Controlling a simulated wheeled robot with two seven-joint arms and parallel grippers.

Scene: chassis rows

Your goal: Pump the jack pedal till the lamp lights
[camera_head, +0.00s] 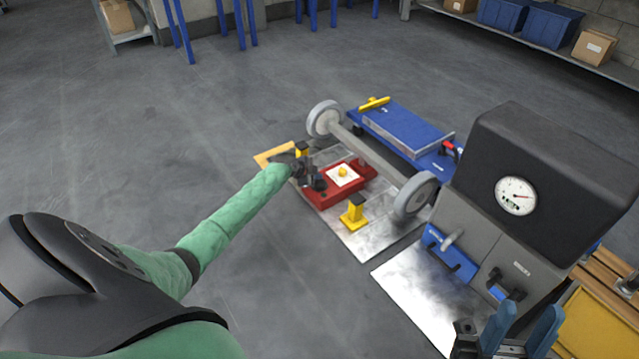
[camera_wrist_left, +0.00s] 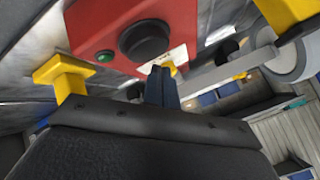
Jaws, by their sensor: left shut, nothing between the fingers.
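The red jack (camera_head: 330,190) sits on a metal floor plate; its red body (camera_wrist_left: 95,20) fills the top of the left wrist view. It carries a round black pedal (camera_wrist_left: 146,40) and a small green lamp (camera_wrist_left: 105,56); I cannot tell whether the lamp is lit. In the head view the jack has a pale top plate with a yellow knob (camera_head: 343,172). My left gripper (camera_head: 312,180) is at the jack's left end. Its shut, empty fingers (camera_wrist_left: 160,76) are close to the pedal; contact is unclear. My right gripper (camera_head: 522,320) is open and empty at the bottom right.
An axle with two grey wheels (camera_head: 415,195) lies behind the jack. Yellow stands (camera_head: 354,214) flank it on the plate. A blue cart (camera_head: 400,130) is beyond. A grey and black gauge cabinet (camera_head: 540,180) stands at right. The floor at left is clear.

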